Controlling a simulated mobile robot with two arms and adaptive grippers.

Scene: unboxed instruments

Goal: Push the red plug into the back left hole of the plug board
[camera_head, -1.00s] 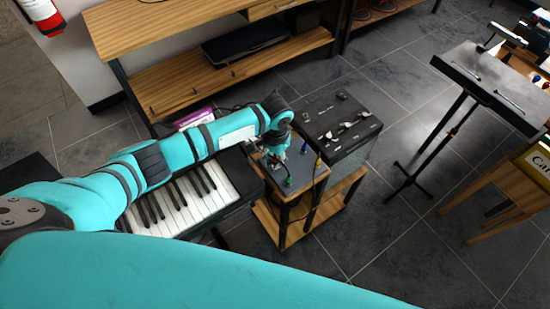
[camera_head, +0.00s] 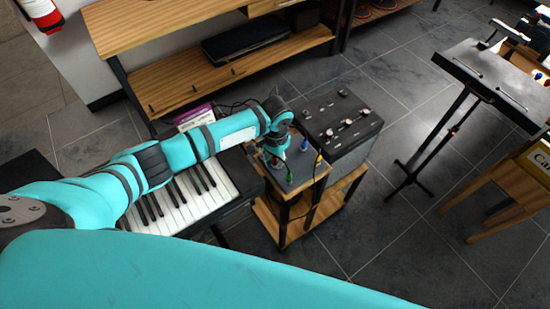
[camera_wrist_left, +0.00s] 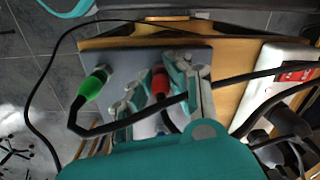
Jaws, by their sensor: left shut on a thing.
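The red plug (camera_wrist_left: 160,84) shows in the left wrist view between the grey fingers of my left gripper (camera_wrist_left: 159,92), which is shut on it. Its far end is close to the grey plug board (camera_wrist_left: 132,58); I cannot tell whether it is in a hole. In the head view my left gripper (camera_head: 276,158) is over the left part of the plug board (camera_head: 289,187) and hides most of the red plug. A green plug (camera_head: 290,178), a blue plug (camera_head: 304,145) and a yellow plug (camera_head: 319,159) stand on the board. My right gripper is out of view.
The green plug (camera_wrist_left: 91,86) and its black cable are left of the fingers in the left wrist view. A black cable crosses near the fingers. A keyboard (camera_head: 190,202) is left of the board, and a black box with knobs (camera_head: 340,118) stands behind right.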

